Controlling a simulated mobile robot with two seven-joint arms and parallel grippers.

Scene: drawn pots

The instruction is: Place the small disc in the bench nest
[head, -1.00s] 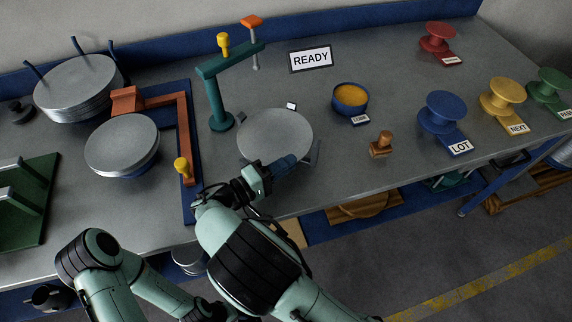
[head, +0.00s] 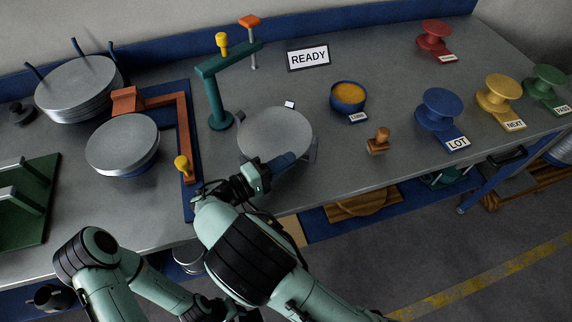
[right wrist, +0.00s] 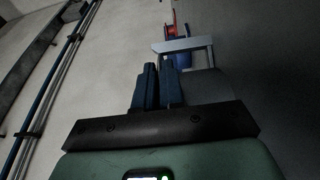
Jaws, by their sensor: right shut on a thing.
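A flat round grey disc (head: 275,132) is near the middle of the bench in the head view. My right gripper (head: 284,163) is at its near edge, with its blue fingers shut on the rim. Whether the disc touches the bench is unclear. In the right wrist view the fingers (right wrist: 158,86) are close together beside a grey surface (right wrist: 207,86); a pale bracket (right wrist: 183,46) shows beyond. Another grey disc (head: 122,138) lies on a round blue support (head: 128,171) to the left. I cannot tell which part is the bench nest.
A teal post with an arm (head: 215,100) stands behind the disc. An orange angled bar (head: 184,130) and a stack of plates (head: 78,85) are left. A blue bowl (head: 348,107), wooden stamp (head: 378,142) and blue spool (head: 438,108) are right. A READY sign (head: 308,58) stands behind.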

